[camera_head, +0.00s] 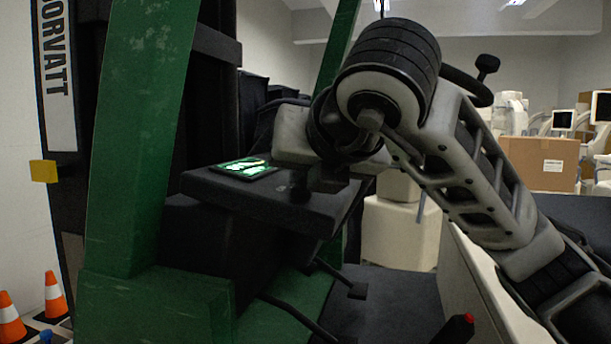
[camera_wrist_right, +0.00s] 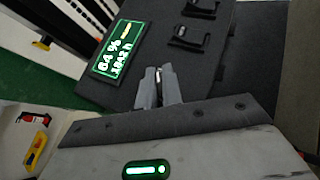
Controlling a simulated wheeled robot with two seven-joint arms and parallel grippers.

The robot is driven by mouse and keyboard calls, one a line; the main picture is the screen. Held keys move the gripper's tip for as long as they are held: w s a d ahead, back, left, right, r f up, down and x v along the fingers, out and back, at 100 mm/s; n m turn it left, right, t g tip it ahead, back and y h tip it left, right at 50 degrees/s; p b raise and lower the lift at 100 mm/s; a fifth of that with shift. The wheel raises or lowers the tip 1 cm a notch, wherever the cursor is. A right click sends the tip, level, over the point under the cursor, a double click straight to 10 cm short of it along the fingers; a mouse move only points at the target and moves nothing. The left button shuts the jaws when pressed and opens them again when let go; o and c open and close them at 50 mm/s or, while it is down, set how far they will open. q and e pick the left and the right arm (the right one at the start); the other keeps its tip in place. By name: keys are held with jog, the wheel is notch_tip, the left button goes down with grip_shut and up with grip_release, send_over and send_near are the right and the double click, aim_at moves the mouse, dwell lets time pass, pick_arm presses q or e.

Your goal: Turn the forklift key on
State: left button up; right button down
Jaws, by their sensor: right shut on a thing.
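The forklift dashboard (camera_head: 258,198) is a dark panel between green posts in the head view. It also fills the top of the right wrist view (camera_wrist_right: 205,75). Its lit green display (camera_head: 245,168) reads about 64% and an hour count in the wrist view (camera_wrist_right: 118,50). My right gripper (camera_wrist_right: 160,78) is at the panel beside the display, with its fingers shut on the small key (camera_wrist_right: 160,74). The key is mostly hidden between the fingertips, and its turned angle cannot be told. In the head view my right wrist hides most of the gripper. My left gripper is not in view.
Two black switches (camera_wrist_right: 190,38) sit on the panel close to the gripper. A green post (camera_head: 135,130) stands left of the dashboard. Dark pedals or levers (camera_head: 335,278) lie below. Orange cones (camera_head: 54,295) stand at the lower left, and a cardboard box (camera_head: 540,163) is behind at right.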

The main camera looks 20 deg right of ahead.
dwell(0.4)
jog(key=c, duration=1.6)
grip_release()
jog(key=shift+o, duration=0.2)
jog(key=v, duration=1.6)
jog(key=shift+a, duration=0.1)
